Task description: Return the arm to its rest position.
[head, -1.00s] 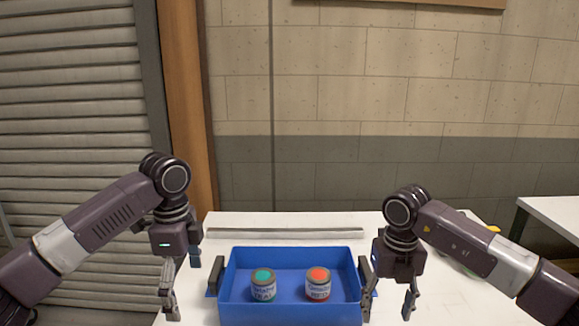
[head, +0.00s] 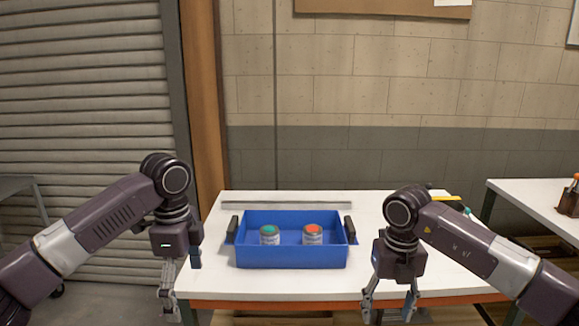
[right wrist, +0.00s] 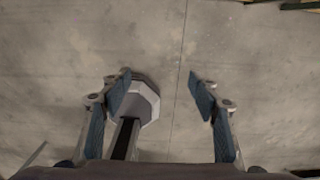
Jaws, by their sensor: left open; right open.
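My left gripper (head: 180,285) hangs pointing down at the left of the head view, off the table's front left corner. It is open and empty. My right gripper (head: 390,300) hangs pointing down at the right, in front of the table's front edge.
The bin holds a can with a teal top (head: 269,235) and a can with an orange-red top (head: 312,235), both upright. The white table (head: 215,285) has clear room around the bin. A second white table (head: 525,193) stands at the right, with a dark holder (head: 567,203) on it.

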